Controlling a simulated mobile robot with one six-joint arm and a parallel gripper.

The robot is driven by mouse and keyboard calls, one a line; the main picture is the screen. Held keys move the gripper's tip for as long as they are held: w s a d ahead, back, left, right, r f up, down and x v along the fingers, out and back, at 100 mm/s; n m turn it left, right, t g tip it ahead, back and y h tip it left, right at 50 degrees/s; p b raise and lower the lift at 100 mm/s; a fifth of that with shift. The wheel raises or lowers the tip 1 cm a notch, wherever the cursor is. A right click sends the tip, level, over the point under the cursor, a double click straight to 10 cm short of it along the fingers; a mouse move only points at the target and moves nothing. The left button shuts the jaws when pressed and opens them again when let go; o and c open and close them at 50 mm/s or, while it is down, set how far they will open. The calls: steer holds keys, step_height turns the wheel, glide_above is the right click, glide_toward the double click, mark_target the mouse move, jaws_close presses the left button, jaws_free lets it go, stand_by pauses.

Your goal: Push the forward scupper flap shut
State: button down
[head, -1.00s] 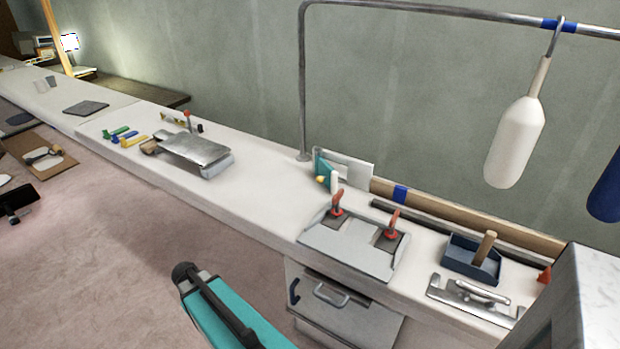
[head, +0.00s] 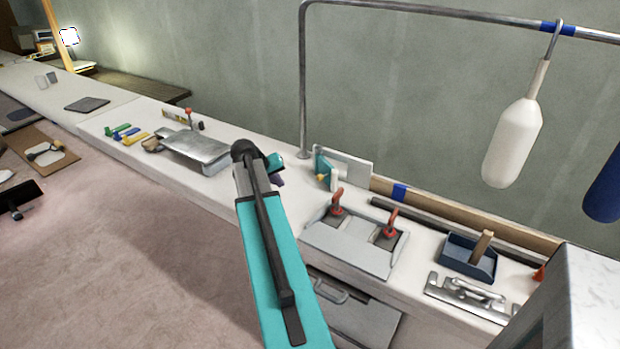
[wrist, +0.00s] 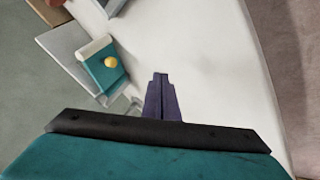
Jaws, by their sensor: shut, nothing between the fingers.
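A teal flap with a yellow knob (head: 320,168) stands by the foot of the metal post and looks like the scupper flap. It sticks out at an angle from an upright pale grey plate (head: 352,170). In the wrist view the teal flap (wrist: 103,74) is up and left of my fingertips, with a white roller-like piece along one edge. I cannot tell which flap is the forward one. My gripper (head: 279,177) is left of the flap in the head view, apart from it. Its dark purple fingers (wrist: 161,78) are shut and empty, over the white bench top.
The metal post (head: 302,90) rises behind the flap. A grey plate with red-handled clamps (head: 345,250) lies to the right, before a dark blue box (head: 466,262). A silver case (head: 195,148) lies left. Bare white bench (wrist: 205,50) lies around my fingers.

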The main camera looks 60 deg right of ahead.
steer(key=shift+m+h, duration=0.3)
steer(key=shift+m, duration=0.1)
steer(key=d+r, duration=0.1)
steer(key=s+d+r, duration=0.2)
steer(key=d, duration=0.1)
steer(key=shift+s+d+r, duration=0.1)
steer(key=shift+s+r, duration=0.05)
steer(key=shift+s, duration=0.1)
steer(key=p+x, duration=0.2)
steer(key=x, duration=0.7)
steer(key=shift+d+f, duration=0.2)
steer(key=shift+d, duration=0.05)
steer(key=shift+s+d+p, duration=0.65)
steer(key=shift+s+d, duration=0.3)
steer(key=shift+d, duration=0.1)
steer(key=shift+s+d, duration=0.45)
steer(key=shift+d, duration=0.05)
